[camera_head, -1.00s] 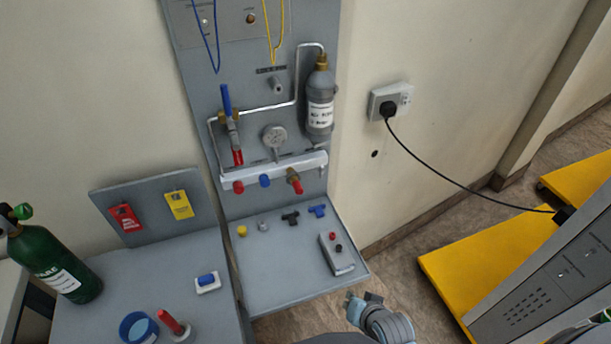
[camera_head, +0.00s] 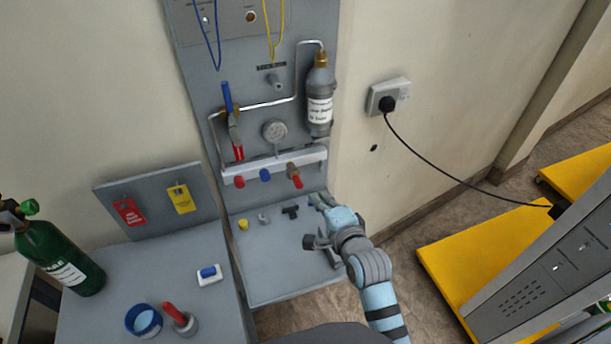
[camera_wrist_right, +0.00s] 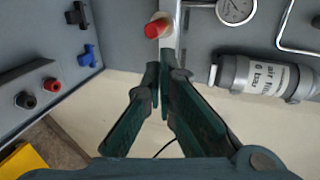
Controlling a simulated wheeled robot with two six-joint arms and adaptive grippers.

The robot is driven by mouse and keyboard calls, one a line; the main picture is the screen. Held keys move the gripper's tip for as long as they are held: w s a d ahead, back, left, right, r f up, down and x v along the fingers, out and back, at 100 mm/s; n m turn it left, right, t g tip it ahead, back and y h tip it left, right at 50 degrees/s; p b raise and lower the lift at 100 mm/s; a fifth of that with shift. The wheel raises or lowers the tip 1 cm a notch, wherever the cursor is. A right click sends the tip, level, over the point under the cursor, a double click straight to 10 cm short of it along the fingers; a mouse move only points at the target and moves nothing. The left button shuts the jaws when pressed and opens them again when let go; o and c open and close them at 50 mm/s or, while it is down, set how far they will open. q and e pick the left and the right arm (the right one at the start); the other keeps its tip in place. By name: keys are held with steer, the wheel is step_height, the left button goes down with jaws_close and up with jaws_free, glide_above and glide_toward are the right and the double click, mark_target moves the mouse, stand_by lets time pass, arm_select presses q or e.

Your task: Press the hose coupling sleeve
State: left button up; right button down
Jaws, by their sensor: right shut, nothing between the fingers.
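A brass fitting with a red end (camera_head: 294,175), which looks like the hose coupling, sits at the right of the white manifold rail (camera_head: 312,158) on the grey panel. In the right wrist view its red end (camera_wrist_right: 157,27) shows just beyond my fingertips, and the sleeve itself is hard to make out. My right gripper (camera_head: 318,202) is below and to the right of the fitting, above the small shelf. My left gripper is not in view.
A gauge (camera_head: 275,131) and a grey bottle (camera_head: 320,100) hang above the rail. Small fittings, including a black one (camera_head: 291,211), lie on the shelf (camera_head: 270,285). A blue fitting (camera_wrist_right: 88,56) and a box with red and black sockets (camera_wrist_right: 28,95) are left in the wrist view.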

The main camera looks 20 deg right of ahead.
mark_target(296, 178)
steer(key=r+b+x, duration=0.1)
steer(key=x, duration=1)
steer(key=shift+w, duration=0.1)
